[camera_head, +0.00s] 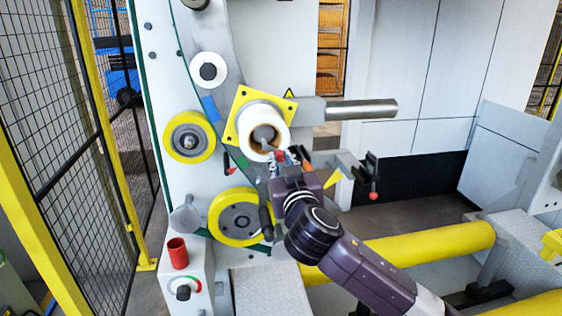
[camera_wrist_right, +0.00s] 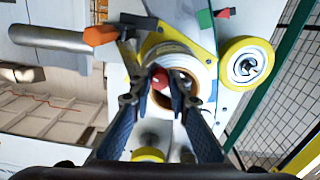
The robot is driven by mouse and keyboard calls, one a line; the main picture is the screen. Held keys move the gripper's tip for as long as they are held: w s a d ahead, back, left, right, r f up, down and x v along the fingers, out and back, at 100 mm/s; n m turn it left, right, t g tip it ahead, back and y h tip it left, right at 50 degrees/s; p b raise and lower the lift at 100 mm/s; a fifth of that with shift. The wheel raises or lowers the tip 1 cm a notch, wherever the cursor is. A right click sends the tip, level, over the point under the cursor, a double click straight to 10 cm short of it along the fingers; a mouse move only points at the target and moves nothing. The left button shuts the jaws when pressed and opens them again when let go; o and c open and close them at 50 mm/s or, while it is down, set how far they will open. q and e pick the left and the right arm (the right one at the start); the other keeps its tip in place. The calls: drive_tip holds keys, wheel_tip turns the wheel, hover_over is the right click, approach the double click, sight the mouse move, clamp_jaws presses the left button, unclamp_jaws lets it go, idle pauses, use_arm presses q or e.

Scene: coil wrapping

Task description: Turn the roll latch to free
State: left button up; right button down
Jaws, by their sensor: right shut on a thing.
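A white roll (camera_head: 263,132) sits on a spindle in front of a yellow square plate (camera_head: 235,134) on the machine's face. My right gripper (camera_head: 279,162) is at the front of the roll. In the right wrist view, the fingertips (camera_wrist_right: 163,84) are closed on a small red knob (camera_wrist_right: 160,78), taken to be the roll latch's handle, in front of the roll's open core (camera_wrist_right: 176,64). The fingers hide part of the knob and its stem, so the latch's angle cannot be told. My left gripper is not in view.
A metal bar (camera_head: 362,109) sticks out right of the roll. Yellow rollers (camera_head: 190,137) sit left of and below it. A bracket with a red-tipped lever (camera_head: 372,180) stands to the right. A control box with a red cylinder (camera_head: 178,252) is at lower left, beside mesh fencing (camera_head: 62,130).

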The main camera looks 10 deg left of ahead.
sight(279, 143)
drive_tip(key=shift+d+r+n, duration=0.1)
drive_tip(key=shift+r+n, duration=0.2)
drive_tip(key=shift+n, duration=0.7)
drive_tip(key=n, duration=0.1)
drive_tip(key=r+n+p, duration=0.1)
drive_tip(key=shift+w+n, duration=0.1)
drive_tip(key=shift+n, duration=0.2)
wheel_tip(279, 143, up, 2)
drive_tip(key=n+p, duration=0.4)
drive_tip(key=n, duration=0.3)
drive_tip(key=shift+r, duration=0.1)
drive_tip(key=shift+s+a+r+n+p, duration=0.25)
drive_tip(key=shift+a+n+p, duration=0.35)
drive_tip(key=shift+n, duration=1.35)
drive_tip(key=shift+s+a+r+n+p, duration=0.3)
drive_tip(key=shift+n+p, duration=0.5)
drive_tip(key=shift+n, duration=1.2)
drive_tip(key=shift+s+a+r+n+p, duration=0.15)
drive_tip(key=shift+a+n+p, duration=0.5)
drive_tip(key=shift+n, duration=1.3)
drive_tip(key=shift+f, duration=0.1)
